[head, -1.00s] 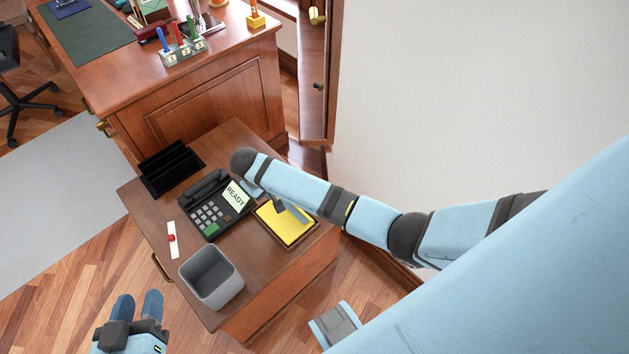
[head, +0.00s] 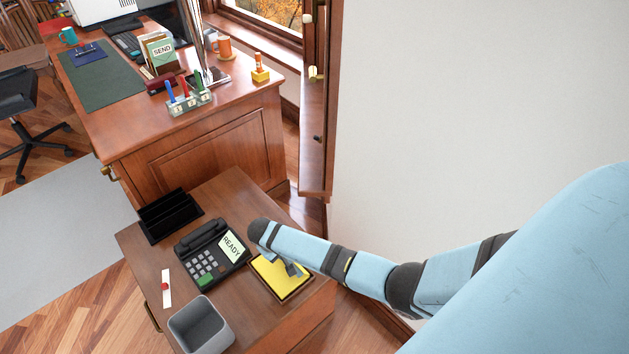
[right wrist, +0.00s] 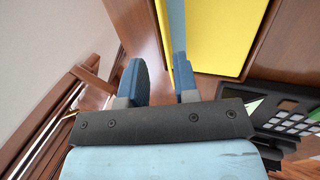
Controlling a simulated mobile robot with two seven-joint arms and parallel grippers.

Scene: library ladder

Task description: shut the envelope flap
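I cannot pick out an envelope or its flap for certain in either view. A narrow white strip with a red round spot (head: 166,288) lies on the left part of the small side table (head: 140,238). A wooden holder with papers and a SEND card (head: 160,52) stands on the big desk. My right gripper (head: 292,268) is over the yellow pad (head: 268,276) on the side table. In the right wrist view my right gripper (right wrist: 157,75) has its fingers apart with nothing between them. My left gripper is out of view.
The side table also holds a dark phone (head: 211,250) with a READY screen, a black sorter (head: 170,215) and a grey bin (head: 201,326). The big desk (head: 120,140) stands behind, with a pen stand (head: 190,102). A wall (head: 480,100) bounds the right.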

